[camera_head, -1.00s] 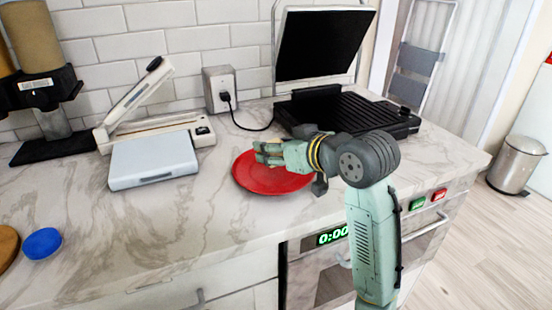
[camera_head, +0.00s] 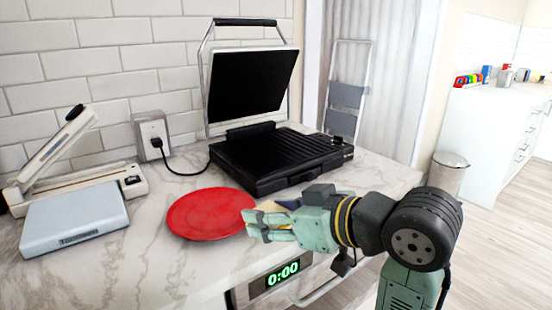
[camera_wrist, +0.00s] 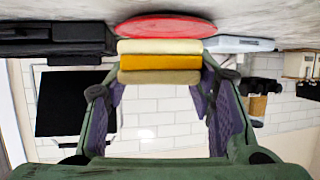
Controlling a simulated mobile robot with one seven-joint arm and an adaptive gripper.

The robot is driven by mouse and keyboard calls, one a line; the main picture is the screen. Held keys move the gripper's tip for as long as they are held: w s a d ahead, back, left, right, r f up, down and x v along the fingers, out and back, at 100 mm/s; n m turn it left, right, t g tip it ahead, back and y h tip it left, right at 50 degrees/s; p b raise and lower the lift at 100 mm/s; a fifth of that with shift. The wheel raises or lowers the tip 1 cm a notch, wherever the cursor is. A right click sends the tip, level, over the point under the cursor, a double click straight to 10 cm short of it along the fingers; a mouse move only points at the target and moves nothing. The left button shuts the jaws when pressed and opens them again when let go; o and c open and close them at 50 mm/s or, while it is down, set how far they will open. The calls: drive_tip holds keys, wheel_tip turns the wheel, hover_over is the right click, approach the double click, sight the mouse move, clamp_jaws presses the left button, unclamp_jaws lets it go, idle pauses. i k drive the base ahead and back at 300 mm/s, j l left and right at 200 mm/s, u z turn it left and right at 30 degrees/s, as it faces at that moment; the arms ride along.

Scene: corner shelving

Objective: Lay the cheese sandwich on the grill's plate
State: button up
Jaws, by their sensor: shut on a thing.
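The cheese sandwich (camera_wrist: 160,62) shows in the wrist view as stacked cream, orange and tan layers between my fingers. My gripper (camera_wrist: 161,82) is shut on it. In the head view my gripper (camera_head: 258,225) is at the right edge of the red plate (camera_head: 206,212), in front of the grill. Only a small pale part of the sandwich (camera_head: 268,206) shows there; my fingers hide most of it. The grill's black ribbed plate (camera_head: 285,150) is bare, behind my gripper. Its lid (camera_head: 252,85) stands open, tilted back.
A grey-white sealer (camera_head: 75,215) sits at the left of the counter. A power cord (camera_head: 185,172) runs from the wall socket (camera_head: 152,132) to the grill. The oven display (camera_head: 282,274) is below the counter front. A step ladder (camera_head: 346,95) leans beyond the grill.

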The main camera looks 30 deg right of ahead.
sight(274, 153)
drive_tip(key=i+z, duration=0.2)
drive_tip(key=z, duration=0.15)
drive_tip(key=i+z, duration=0.25)
drive_tip(key=z, duration=0.15)
drive_tip(key=i+z, duration=0.2)
drive_tip(key=z, duration=0.15)
drive_tip(key=j, duration=0.1)
